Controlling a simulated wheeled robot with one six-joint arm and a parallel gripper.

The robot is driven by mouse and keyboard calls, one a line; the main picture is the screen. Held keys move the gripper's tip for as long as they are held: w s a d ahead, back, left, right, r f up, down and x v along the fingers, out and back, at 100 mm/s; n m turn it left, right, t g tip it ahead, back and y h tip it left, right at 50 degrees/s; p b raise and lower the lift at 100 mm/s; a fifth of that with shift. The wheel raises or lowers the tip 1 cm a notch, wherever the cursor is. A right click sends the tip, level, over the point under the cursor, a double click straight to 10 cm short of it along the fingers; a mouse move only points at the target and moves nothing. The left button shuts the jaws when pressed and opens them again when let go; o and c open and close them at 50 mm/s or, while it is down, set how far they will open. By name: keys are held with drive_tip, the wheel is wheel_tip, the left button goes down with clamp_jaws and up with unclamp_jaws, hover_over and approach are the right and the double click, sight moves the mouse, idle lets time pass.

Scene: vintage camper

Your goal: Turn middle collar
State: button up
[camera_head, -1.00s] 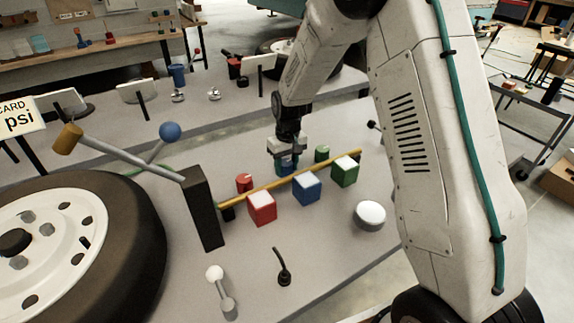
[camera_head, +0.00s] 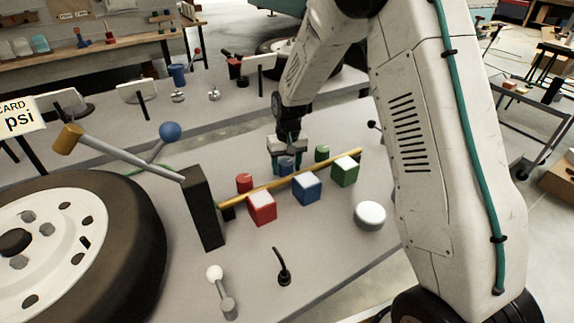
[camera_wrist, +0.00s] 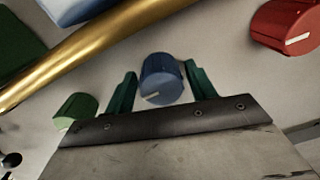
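The middle collar is a short blue cylinder with a pale mark; in the wrist view the blue collar (camera_wrist: 162,76) stands between my two teal fingers. In the head view the blue collar (camera_head: 287,163) is partly hidden by my gripper (camera_head: 287,152). My gripper (camera_wrist: 160,85) is open around the collar, one finger on each side, with narrow gaps showing. The red collar (camera_head: 244,182) is to its left and the green collar (camera_head: 322,153) to its right in the head view. The wrist view shows the red collar (camera_wrist: 288,26) and green collar (camera_wrist: 76,109) outside my fingers.
A yellow bar (camera_head: 270,188) runs in front of the collars. Red (camera_head: 262,211), blue (camera_head: 307,190) and green (camera_head: 345,173) blocks stand along its near side. A dark post (camera_head: 203,215) with levers and a wheel (camera_head: 135,230) are left. A white round knob (camera_head: 370,214) sits front right.

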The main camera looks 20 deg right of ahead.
sight(288, 162)
drive_tip(key=shift+o, duration=0.2)
drive_tip(key=shift+r, duration=0.1)
wheel_tip(288, 162, up, 8)
drive_tip(key=shift+d+f, duration=0.15)
drive_tip(key=shift+f, duration=0.05)
idle(0.5)
drive_tip(key=shift+g, duration=0.8)
drive_tip(key=s, duration=0.6)
drive_tip(key=shift+d+r, duration=0.2)
drive_tip(key=s+d+r+t, duration=0.1)
drive_tip(key=s+r, duration=0.5)
drive_tip(key=s, duration=0.4)
drive_tip(key=s+r+t, duration=0.1)
drive_tip(key=s+r, duration=0.4)
drive_tip(key=s, duration=0.6)
drive_tip(key=s+d+r, duration=0.1)
drive_tip(key=s+r, duration=0.5)
drive_tip(key=s, duration=0.4)
drive_tip(key=shift+s+d+r+t, duration=0.3)
drive_tip(key=shift+s+t, duration=0.1)
